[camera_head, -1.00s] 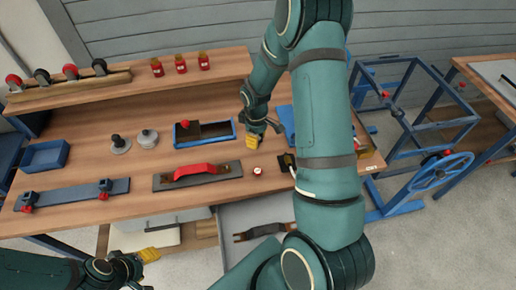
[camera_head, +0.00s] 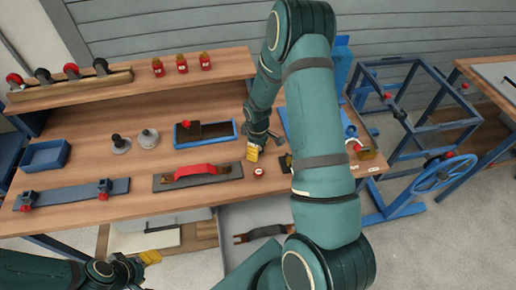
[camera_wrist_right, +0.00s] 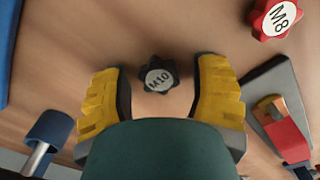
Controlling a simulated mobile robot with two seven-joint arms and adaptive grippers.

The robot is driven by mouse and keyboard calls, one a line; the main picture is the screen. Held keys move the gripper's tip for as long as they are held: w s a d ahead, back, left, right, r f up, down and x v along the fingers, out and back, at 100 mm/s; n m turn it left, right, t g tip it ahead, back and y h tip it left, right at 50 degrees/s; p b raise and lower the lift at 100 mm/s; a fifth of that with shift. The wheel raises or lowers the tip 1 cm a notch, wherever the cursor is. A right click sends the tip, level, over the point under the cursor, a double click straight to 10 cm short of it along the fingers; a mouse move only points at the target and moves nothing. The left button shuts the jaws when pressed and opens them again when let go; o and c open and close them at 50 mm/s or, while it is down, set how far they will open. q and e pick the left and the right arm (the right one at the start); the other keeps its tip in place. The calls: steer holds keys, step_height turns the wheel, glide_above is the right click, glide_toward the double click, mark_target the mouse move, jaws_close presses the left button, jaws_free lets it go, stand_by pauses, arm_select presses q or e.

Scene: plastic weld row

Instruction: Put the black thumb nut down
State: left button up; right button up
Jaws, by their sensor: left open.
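The black thumb nut (camera_wrist_right: 158,74), marked M10, shows in the right wrist view between the two yellow fingertips of my right gripper (camera_wrist_right: 160,98). Gaps show on both sides of it, so the gripper is open around it. The nut appears to rest on the wooden bench top. In the head view my right gripper (camera_head: 253,153) is low over the bench, and I cannot make out the nut there. My left gripper (camera_head: 143,270) is open and empty in front of the bench, at the lower left.
A red M8 thumb nut (camera_wrist_right: 272,17) lies close by; it also shows in the head view (camera_head: 259,172). A plate with a red handle (camera_head: 202,171) and a blue tray (camera_head: 205,143) lie to the left.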

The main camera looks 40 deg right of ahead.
steer(key=shift+r, duration=0.15)
steer(key=shift+r, duration=0.3)
step_height(320, 180, up, 12)
steer(key=p, duration=0.1)
steer(key=shift+f+p, duration=0.2)
steer(key=shift+p, duration=0.2)
stand_by(0.4)
